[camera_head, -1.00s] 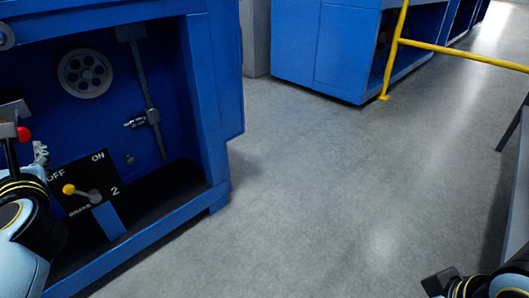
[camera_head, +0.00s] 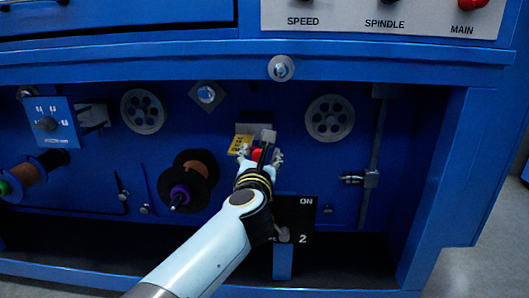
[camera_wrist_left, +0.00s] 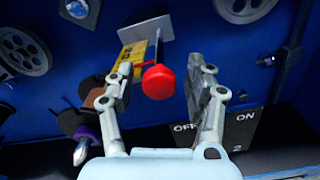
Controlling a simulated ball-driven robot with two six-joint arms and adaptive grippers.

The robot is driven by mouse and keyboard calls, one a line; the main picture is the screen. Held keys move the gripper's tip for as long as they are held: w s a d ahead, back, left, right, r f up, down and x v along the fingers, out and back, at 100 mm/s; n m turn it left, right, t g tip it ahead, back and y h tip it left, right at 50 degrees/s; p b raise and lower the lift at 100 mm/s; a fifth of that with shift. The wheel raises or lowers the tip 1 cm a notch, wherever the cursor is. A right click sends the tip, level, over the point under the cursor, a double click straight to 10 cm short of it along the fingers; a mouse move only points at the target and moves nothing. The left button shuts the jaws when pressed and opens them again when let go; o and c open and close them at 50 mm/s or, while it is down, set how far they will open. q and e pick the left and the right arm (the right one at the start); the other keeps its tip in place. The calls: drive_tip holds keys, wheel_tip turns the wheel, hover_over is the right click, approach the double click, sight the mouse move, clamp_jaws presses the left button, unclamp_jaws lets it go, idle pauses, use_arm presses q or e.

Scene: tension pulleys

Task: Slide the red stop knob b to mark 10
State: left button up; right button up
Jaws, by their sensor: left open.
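The red stop knob b (camera_head: 257,154) shows in the head view in front of a yellow scale plate (camera_head: 240,144), partly hidden by my left gripper (camera_head: 261,157). In the left wrist view the round red knob (camera_wrist_left: 158,82) lies between the two fingers of my open left gripper (camera_wrist_left: 160,92), with gaps on both sides. The yellow scale plate (camera_wrist_left: 131,58) is behind the knob; its marks are too small to read. A grey block (camera_wrist_left: 146,28) sits above it. My right gripper is not in the current views.
Pulleys (camera_head: 143,111) (camera_head: 330,118) flank the knob. A dark spool with a purple tip (camera_head: 187,182) sticks out at lower left. The black ON/OFF plate (camera_head: 305,215) is below right. A vertical rod (camera_head: 375,150) stands farther right.

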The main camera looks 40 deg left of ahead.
use_arm(q)
drive_tip(key=shift+c, duration=0.2)
clamp_jaws()
idle(0.3)
drive_tip(key=shift+w+a+r, duration=0.1)
drive_tip(key=shift+w+a, duration=0.05)
drive_tip(key=shift+w, duration=0.1)
drive_tip(key=x, duration=0.6)
drive_tip(key=shift+w+a+p, duration=0.15)
drive_tip(key=shift+p, duration=0.15)
drive_tip(key=shift+w+a, duration=0.2)
drive_tip(key=shift+w, duration=0.15)
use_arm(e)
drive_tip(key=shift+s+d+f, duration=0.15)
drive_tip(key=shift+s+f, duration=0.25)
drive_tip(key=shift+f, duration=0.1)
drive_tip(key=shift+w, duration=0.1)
use_arm(q)
drive_tip(key=shift+o, duration=0.2)
unclamp_jaws()
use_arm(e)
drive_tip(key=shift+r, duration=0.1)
